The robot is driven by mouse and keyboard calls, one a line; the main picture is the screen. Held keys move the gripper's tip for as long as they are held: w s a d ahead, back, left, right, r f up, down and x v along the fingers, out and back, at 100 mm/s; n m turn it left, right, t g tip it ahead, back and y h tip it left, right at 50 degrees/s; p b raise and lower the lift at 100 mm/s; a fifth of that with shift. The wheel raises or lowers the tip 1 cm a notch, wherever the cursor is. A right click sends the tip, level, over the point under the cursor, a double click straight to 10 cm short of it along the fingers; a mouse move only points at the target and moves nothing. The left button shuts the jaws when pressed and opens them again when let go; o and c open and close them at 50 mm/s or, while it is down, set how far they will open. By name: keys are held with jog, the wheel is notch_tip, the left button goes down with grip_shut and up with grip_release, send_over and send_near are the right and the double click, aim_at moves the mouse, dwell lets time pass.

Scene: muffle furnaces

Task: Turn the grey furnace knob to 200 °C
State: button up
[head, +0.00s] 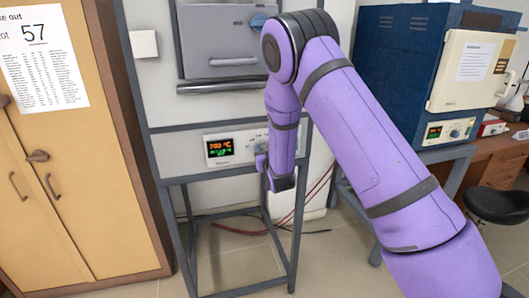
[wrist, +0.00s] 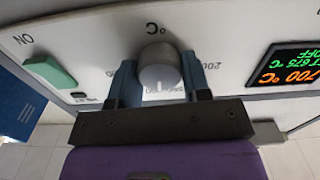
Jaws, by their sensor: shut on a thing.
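The grey furnace knob (wrist: 158,72) is in the middle of the wrist view, on a white panel that appears upside down. My gripper (wrist: 160,80) is shut on it, one blue-grey finger on each side. A light mark on the knob faces the bottom of the picture. Dial numbers show beside the fingers, partly hidden. The display (wrist: 288,65) shows 700 °C in orange and 675 °C with OFF in green. In the head view my gripper (head: 270,178) is at the grey furnace's control panel; my purple arm hides the knob there.
A green ON switch (wrist: 50,70) lies left of the knob in the wrist view. The grey furnace (head: 218,45) sits on an open metal frame. A wooden cabinet (head: 75,160) stands at left, a blue furnace (head: 395,75) at right, and a dark stool (head: 497,205) beside it.

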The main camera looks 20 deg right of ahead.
jog(key=shift+a+f+n, duration=0.1)
jog(key=shift+n, duration=8.1)
jog(key=o, duration=0.9)
jog(key=shift+s, duration=0.1)
